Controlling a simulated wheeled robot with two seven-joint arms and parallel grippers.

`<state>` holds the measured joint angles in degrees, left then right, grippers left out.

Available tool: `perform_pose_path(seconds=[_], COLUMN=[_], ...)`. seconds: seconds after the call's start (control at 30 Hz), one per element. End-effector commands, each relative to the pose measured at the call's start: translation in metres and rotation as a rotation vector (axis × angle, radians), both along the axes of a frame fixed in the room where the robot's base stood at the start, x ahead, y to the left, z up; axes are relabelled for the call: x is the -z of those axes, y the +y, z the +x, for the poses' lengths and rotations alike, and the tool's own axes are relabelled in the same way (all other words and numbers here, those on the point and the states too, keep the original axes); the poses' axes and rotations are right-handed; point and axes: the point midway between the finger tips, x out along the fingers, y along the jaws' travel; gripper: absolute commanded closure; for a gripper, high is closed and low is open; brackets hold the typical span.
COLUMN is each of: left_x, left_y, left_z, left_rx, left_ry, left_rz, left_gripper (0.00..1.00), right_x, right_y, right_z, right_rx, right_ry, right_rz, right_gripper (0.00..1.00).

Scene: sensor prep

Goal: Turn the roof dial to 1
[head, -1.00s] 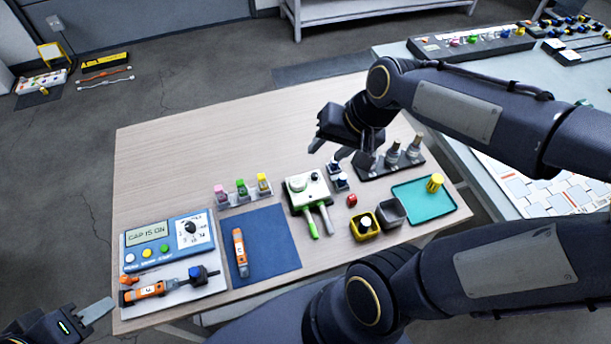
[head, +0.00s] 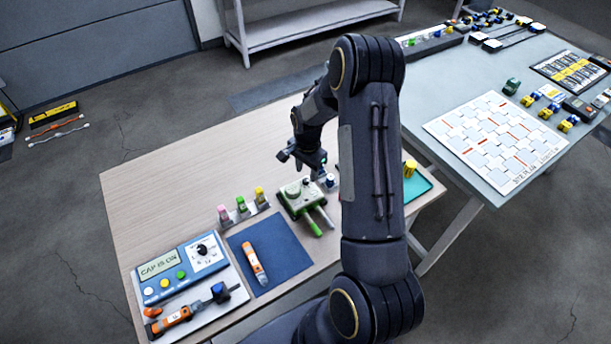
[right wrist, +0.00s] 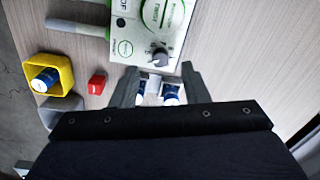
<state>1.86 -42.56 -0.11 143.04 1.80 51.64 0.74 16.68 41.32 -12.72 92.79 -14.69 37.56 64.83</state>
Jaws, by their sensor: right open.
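A white and green device (head: 293,204) with two green-ended handles stands on the wooden table, partly behind my right gripper. In the right wrist view its white top (right wrist: 128,45) carries a round green-ringed label and a small grey dial (right wrist: 160,57) with marks around it. The mark it points to is too small to read. My right gripper (head: 309,177) is over the far right end of the device. In the right wrist view its open, empty jaws (right wrist: 159,76) point at the dial, with the dial just beyond the fingertips. My left gripper is out of view.
Small blue-capped bottles (right wrist: 170,94) stand between and below the jaws in the right wrist view. A red cube (right wrist: 97,84) and a yellow holder (right wrist: 66,72) are to the left. A blue box (head: 178,272) with a screen stands at the table's left.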

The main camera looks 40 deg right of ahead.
Motion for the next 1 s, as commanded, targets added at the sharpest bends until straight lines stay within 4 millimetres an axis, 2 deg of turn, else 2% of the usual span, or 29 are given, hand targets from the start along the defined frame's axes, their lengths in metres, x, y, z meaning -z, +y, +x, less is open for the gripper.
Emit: perform_pose_path(seconds=[0.2,0.57,0.9,1.0], left_x=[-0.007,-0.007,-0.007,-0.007], left_y=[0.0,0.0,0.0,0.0], left_z=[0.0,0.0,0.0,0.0], left_rx=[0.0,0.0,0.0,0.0], left_ry=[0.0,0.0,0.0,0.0], left_rz=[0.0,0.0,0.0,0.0], left_gripper=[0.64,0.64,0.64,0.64], right_x=[0.027,0.035,0.034,0.035], right_y=[0.0,0.001,0.001,0.001], right_z=[0.001,0.001,0.001,0.001], right_rx=[0.0,-0.002,-0.002,-0.003], right_ry=[0.0,-0.001,-0.001,-0.001], right_rz=[0.001,0.0,0.0,0.0], right_gripper=[0.59,0.59,1.0,1.0])
